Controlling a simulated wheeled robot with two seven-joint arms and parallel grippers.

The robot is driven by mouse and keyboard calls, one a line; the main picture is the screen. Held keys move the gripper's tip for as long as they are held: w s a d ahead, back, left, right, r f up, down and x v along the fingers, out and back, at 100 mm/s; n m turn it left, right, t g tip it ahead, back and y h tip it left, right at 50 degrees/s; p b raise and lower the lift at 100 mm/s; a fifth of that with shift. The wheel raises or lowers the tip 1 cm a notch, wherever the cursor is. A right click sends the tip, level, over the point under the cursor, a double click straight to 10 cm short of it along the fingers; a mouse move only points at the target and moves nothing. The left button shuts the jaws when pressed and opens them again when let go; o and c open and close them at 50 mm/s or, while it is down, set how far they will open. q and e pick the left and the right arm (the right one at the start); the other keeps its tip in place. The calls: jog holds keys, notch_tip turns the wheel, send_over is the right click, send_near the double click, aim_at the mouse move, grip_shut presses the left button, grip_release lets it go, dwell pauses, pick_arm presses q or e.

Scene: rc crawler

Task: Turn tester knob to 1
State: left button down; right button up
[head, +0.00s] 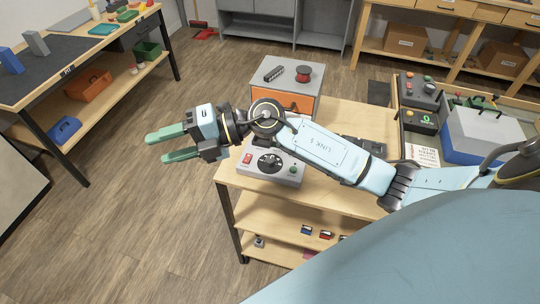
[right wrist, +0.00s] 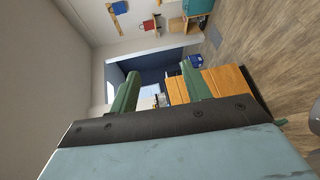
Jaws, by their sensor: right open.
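A grey tester box with a black round knob (head: 269,162) sits at the near-left corner of the wooden bench (head: 232,177). The tester (head: 290,179) also has a red switch and a green button; the setting of the knob is too small to read. My right arm passes over the back of the tester and hides part of it. My right gripper (head: 152,145) is open and empty, out over the floor to the left of the tester. Its green fingers also show in the right wrist view (right wrist: 160,92). My left gripper is not in view.
An orange-fronted cabinet (head: 286,103) with a dark red spool (head: 304,73) on top stands behind the tester. Control boxes (head: 420,90) and a blue-and-white case (head: 485,135) stand at the right. A workbench (head: 75,65) is at the far left. Open floor lies between.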

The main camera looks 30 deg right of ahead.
jog(key=w+d+f+n+g+h, duration=0.1)
jog(key=d+f+n+g+h, duration=0.15)
jog(key=d+f+h, duration=0.35)
jog(key=m+g+h, duration=0.3)
jog(key=h, duration=0.6)
send_over(270, 159)
notch_tip(270, 159, down, 3)
notch_tip(270, 159, down, 13)
jog(key=shift+r, duration=0.1)
jog(key=shift+s, duration=0.1)
jog(key=c, duration=1)
